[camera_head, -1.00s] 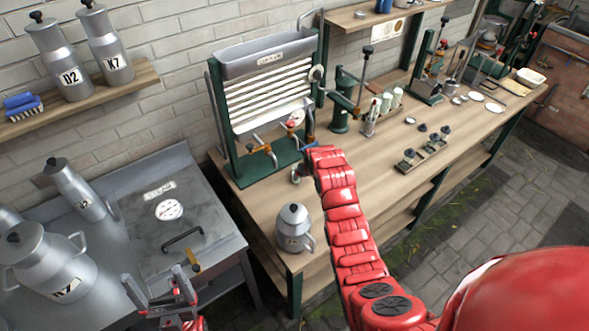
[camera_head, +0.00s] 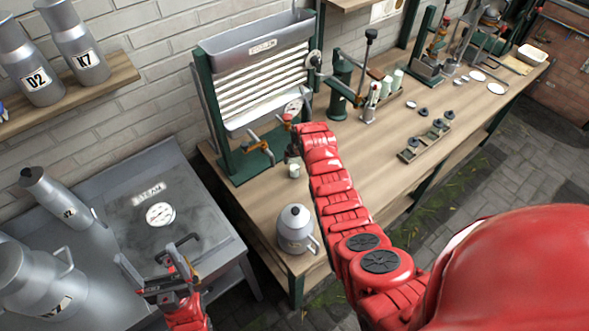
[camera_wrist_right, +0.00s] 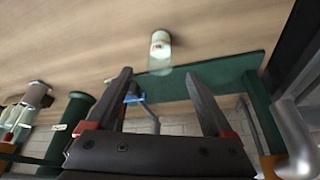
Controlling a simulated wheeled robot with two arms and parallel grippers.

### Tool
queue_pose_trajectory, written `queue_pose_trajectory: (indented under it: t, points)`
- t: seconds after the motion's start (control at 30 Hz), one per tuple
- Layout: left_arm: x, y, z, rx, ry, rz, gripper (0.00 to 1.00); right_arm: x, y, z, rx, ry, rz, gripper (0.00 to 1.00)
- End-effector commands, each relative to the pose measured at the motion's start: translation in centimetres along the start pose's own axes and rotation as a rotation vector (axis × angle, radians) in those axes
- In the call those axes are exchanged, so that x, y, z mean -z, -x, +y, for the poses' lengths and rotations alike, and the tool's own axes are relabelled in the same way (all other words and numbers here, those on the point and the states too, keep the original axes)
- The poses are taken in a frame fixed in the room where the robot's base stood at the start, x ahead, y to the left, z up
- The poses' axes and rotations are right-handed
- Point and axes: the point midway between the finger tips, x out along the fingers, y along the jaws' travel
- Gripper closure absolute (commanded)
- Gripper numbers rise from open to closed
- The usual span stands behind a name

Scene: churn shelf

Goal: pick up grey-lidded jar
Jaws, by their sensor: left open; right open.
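A small pale jar (camera_head: 294,170) stands on the wooden bench in front of the green-framed cooler. In the right wrist view the jar (camera_wrist_right: 160,48) is upright in the picture, just beyond the fingertips and roughly midway between them; its lid shade is hard to make out. My right gripper (camera_wrist_right: 158,76) is open with nothing between its fingers. In the head view my right gripper (camera_head: 292,150) is close by the jar, partly hidden by my arm. My left gripper (camera_head: 165,277) is open and empty by the front of the steel steam table.
The cooler (camera_head: 262,95) with taps stands behind the jar. A metal can (camera_head: 295,230) stands at the bench's near corner. Pale-lidded vials (camera_head: 392,82) and a rack (camera_head: 425,140) are further right. Milk cans (camera_head: 45,280) stand on the steam table (camera_head: 205,225).

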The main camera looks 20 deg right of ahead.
Motion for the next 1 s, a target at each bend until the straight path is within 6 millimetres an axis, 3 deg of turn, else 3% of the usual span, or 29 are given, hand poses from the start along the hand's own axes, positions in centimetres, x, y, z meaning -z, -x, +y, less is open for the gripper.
queue_pose_trajectory:
  t: [0.03, 0.23, 0.57, 1.0]
  points:
    - [-0.2, 1.3, 0.1, 0.000, 0.000, -0.001, 0.13, -0.5, -1.6, 0.0, 0.001, -0.001, -0.008, 0.14]
    - [-0.7, 4.3, 0.2, 0.000, 0.000, -0.001, 0.13, -0.6, -4.9, -0.1, 0.001, 0.001, -0.006, 0.14]
    - [-0.9, 5.7, 0.3, 0.000, 0.000, -0.001, 0.13, -0.2, -6.0, 0.0, 0.000, 0.001, 0.000, 0.14]
    - [-2.1, 12.4, 0.6, 0.000, 0.000, -0.001, 0.13, -0.6, -11.0, 0.0, 0.000, 0.000, -0.004, 0.14]
